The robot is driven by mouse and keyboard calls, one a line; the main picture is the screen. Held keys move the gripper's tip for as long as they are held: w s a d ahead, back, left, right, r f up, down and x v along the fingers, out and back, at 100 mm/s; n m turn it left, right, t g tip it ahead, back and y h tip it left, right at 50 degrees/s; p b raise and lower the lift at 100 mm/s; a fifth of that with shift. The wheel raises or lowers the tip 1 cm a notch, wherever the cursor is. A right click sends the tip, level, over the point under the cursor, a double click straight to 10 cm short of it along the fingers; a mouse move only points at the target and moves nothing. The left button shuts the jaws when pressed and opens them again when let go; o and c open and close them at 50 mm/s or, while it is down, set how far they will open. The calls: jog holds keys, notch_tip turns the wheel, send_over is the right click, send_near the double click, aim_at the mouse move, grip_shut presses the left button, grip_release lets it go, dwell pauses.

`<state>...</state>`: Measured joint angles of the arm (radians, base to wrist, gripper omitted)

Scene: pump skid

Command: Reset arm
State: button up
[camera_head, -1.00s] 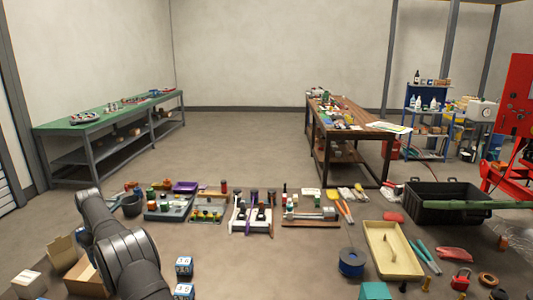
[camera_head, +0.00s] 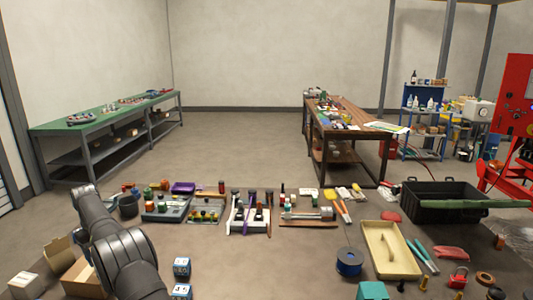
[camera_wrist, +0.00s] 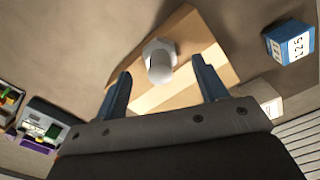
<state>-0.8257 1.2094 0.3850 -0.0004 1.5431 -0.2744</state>
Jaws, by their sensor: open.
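My gripper (camera_wrist: 164,78) shows in the wrist view with its two blue fingers apart. In the head view my dark arm reaches in at the lower left, beside the cardboard box (camera_head: 82,277). The gripper itself is not visible there.
Blue-and-white number blocks (camera_head: 181,268) lie right of my arm. A grey tray (camera_head: 167,211), a beige tray (camera_head: 391,250), a black crate (camera_head: 455,215) and many loose tools crowd the floor. A green bench (camera_head: 105,120) and a brown table (camera_head: 350,130) stand behind, with open floor between.

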notch_tip(320, 180, up, 8)
jog(key=shift+r, duration=0.2)
notch_tip(320, 180, down, 12)
jog(key=shift+r, duration=0.25)
notch_tip(320, 180, up, 3)
jog(key=shift+r, duration=0.2)
jog(key=w+d+r, duration=0.3)
jog(key=d+r, duration=0.4)
jog(key=d, duration=0.5)
jog(key=s+d+f+n, duration=0.1)
jog(key=s+d+f, duration=0.2)
jog(key=s+d, duration=0.5)
jog(key=s+d+f+n, duration=0.1)
jog(key=s+d+f, duration=0.3)
jog(key=s+d, duration=0.5)
jog(key=d, duration=0.4)
jog(key=shift+s+d, duration=0.15)
jog(key=shift+s, duration=0.15)
jog(key=shift+o, duration=0.2)
jog(key=shift+f, duration=0.1)
